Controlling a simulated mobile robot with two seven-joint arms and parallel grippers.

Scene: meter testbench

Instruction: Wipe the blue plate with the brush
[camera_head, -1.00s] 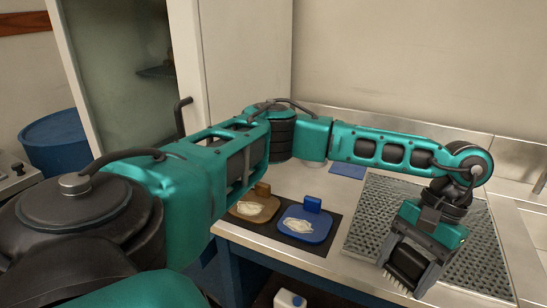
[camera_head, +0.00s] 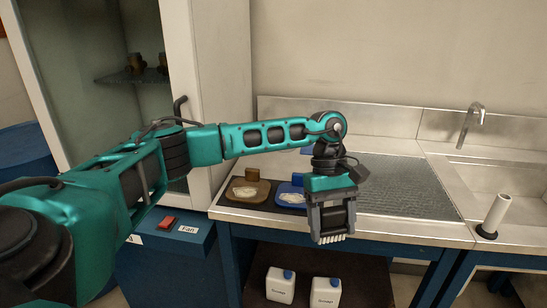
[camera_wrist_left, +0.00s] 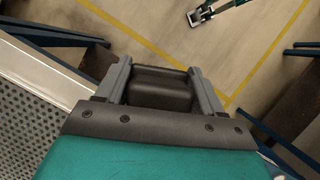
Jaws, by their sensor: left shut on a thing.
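My left gripper (camera_head: 332,222) points down and is shut on the brush, whose pale bristles (camera_head: 331,239) show below the fingers. In the left wrist view the dark brush block (camera_wrist_left: 163,90) sits between the two grey fingers. The blue plate (camera_head: 289,198) lies on a dark mat, with a pale smear on it and a blue block (camera_head: 297,179) at its back edge. The gripper hangs to the right of the plate, nearer me, and hides its right part. A small teal-and-grey gripper (camera_wrist_left: 200,14), seemingly my right one, shows far off in the wrist view.
A brown plate (camera_head: 262,196) with a pale smear and a brown block lies left of the blue one. A perforated sheet (camera_head: 410,185) covers the counter to the right, before a sink. White jugs (camera_head: 281,285) stand on the shelf below. A cabinet stands at left.

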